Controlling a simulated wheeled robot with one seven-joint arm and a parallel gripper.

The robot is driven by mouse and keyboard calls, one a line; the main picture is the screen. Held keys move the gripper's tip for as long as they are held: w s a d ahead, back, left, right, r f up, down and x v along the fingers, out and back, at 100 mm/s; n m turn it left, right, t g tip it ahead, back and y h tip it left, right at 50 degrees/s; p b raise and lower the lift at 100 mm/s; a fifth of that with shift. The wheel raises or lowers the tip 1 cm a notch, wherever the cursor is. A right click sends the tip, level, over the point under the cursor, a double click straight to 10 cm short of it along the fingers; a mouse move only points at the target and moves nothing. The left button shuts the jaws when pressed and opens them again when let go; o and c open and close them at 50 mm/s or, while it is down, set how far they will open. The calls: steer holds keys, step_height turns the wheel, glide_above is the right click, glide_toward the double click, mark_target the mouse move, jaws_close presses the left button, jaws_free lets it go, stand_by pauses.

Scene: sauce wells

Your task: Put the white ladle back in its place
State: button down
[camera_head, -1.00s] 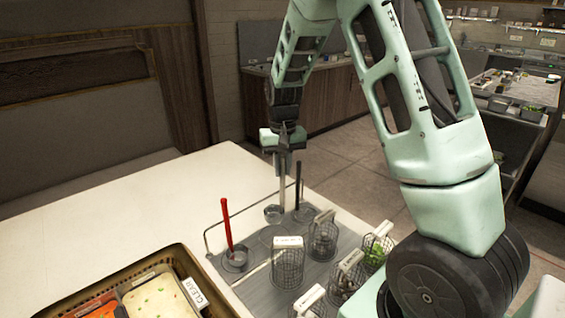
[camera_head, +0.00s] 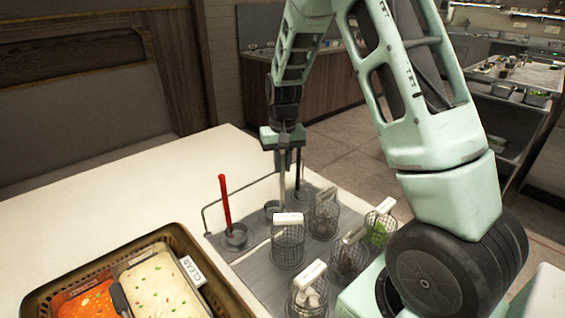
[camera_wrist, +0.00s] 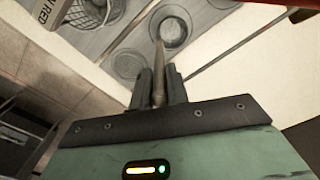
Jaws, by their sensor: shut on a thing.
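The white ladle's pale handle (camera_head: 283,184) stands almost upright in the head view. My gripper (camera_head: 284,150) is shut on the upper part of that handle. The ladle's round cup (camera_head: 271,209) is low over the grey tray (camera_head: 262,292), partly hidden behind a basket. In the wrist view, the handle (camera_wrist: 159,65) runs from between my fingers (camera_wrist: 160,88) toward a round cup (camera_wrist: 172,30). I cannot tell whether the cup rests in a well. Another round well (camera_wrist: 128,65) shows beside it.
A red ladle (camera_head: 225,205) stands in a well on the left. Several wire baskets (camera_head: 288,245) are close in front. A brown food tray (camera_head: 235,304) is at lower left.

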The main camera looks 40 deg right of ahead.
steer(key=shift+f, duration=0.35)
stand_by(0.5)
steer(key=shift+c, duration=2.4)
jaws_free()
steer(key=shift+r, duration=0.1)
step_height(320, 180, up, 11)
steer(key=p, duration=0.9)
steer(key=shift+p, duration=0.35)
